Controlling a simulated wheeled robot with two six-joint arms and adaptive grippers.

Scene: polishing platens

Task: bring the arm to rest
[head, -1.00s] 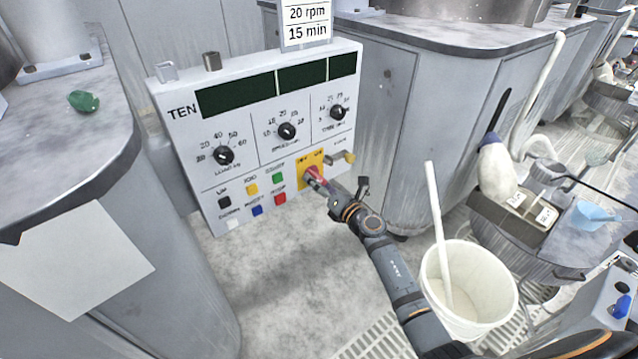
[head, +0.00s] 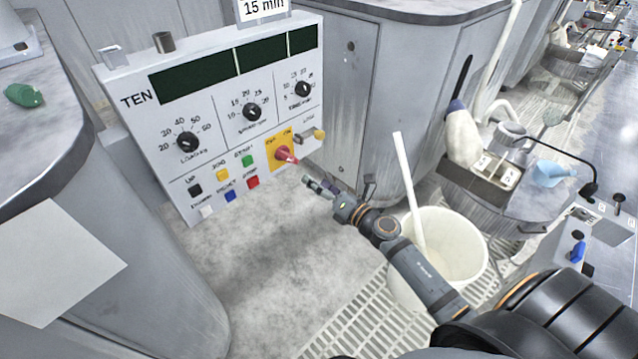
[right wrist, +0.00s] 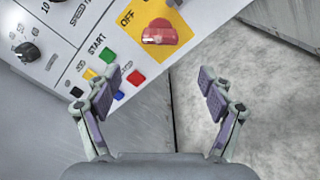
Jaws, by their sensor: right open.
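My right gripper (head: 318,187) is open and empty in front of the control panel (head: 215,110), apart from it, below and to the right of the red switch knob. In the right wrist view its two fingers (right wrist: 165,92) are spread with nothing between them. The red knob (head: 286,154) sits on a yellow plate marked OFF and ON; it also shows in the right wrist view (right wrist: 160,33), beyond the fingertips. My right arm comes in from the lower right. My left gripper is not in view.
A white bucket (head: 468,248) with a white stick (head: 408,185) stands close beside my right forearm. Grey machine housings (head: 385,100) rise behind it. A bench (head: 80,150) with a green object (head: 24,95) is at the left. The floor (head: 260,250) below the panel is clear.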

